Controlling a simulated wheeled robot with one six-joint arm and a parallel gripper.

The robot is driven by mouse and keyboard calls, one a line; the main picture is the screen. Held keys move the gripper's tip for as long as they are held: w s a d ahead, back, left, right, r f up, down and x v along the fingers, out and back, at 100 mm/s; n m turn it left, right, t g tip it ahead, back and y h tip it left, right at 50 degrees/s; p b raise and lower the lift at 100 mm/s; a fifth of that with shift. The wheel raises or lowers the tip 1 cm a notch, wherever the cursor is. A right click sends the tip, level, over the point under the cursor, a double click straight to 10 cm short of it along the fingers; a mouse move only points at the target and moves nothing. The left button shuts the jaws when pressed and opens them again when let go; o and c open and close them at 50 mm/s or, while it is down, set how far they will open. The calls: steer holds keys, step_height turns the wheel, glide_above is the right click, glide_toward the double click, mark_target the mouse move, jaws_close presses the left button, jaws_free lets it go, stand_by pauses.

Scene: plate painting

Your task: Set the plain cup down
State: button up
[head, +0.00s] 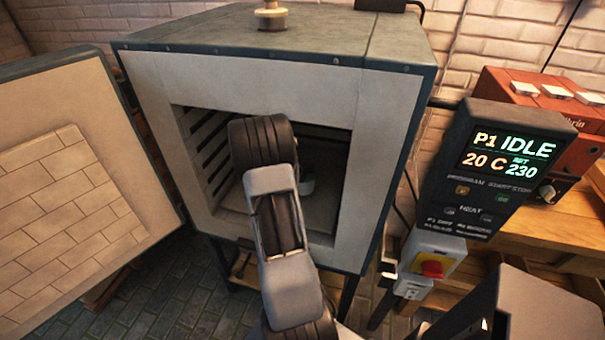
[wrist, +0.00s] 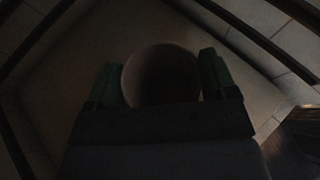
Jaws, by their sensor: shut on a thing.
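The plain cup (wrist: 160,75) shows in the dark wrist view as a round shape between the two green fingers of my gripper (wrist: 160,83). My gripper is shut on it, with one finger on each side. Below the cup is a pale flat surface (wrist: 250,100); I cannot tell whether the cup touches it. In the head view my arm reaches through the open front of the kiln (head: 345,110). A small pale green bit of my gripper (head: 307,184) shows inside. The cup is mostly hidden there behind my arm.
The kiln door (head: 75,180) stands open at the left. Slotted side walls (head: 205,150) line the chamber. The control box (head: 490,165) at the right reads P1 IDLE, 20 C and 230. A red machine (head: 545,115) sits on a wooden bench (head: 575,225) behind it.

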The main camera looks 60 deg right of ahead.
steer(key=shift+f, duration=0.8)
steer(key=shift+f, duration=0.25)
steer(key=o, duration=1.3)
steer(key=shift+r, duration=0.1)
steer(key=shift+r, duration=0.1)
